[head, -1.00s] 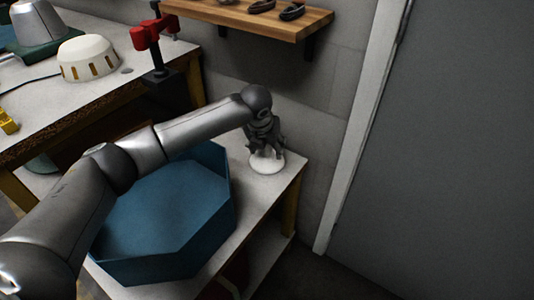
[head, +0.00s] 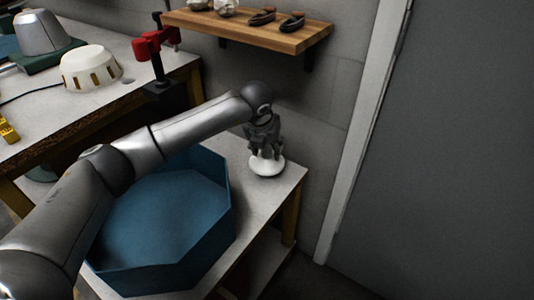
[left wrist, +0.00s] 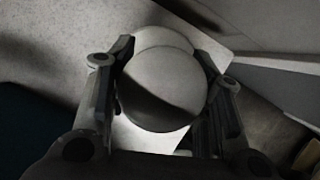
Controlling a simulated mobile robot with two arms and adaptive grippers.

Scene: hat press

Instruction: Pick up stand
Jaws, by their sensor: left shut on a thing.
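The stand (head: 267,166) is a white piece with a round, disc-like base, at the right end of the low white table in the head view. In the left wrist view the stand (left wrist: 160,88) shows as a rounded white top between the fingers. My left gripper (head: 266,150) comes down on it from above and is shut on it; one finger lies on each side in the left wrist view. The gripper hides the stand's upper part in the head view. Whether the base touches the table is hard to tell. My right gripper is not in view.
A blue octagonal bin (head: 170,225) fills much of the low table (head: 262,202), left of the stand. A wooden shelf (head: 250,30) hangs on the wall above. A workbench (head: 110,95) with a red clamp (head: 155,45) and a white slotted dome (head: 90,66) stands behind left.

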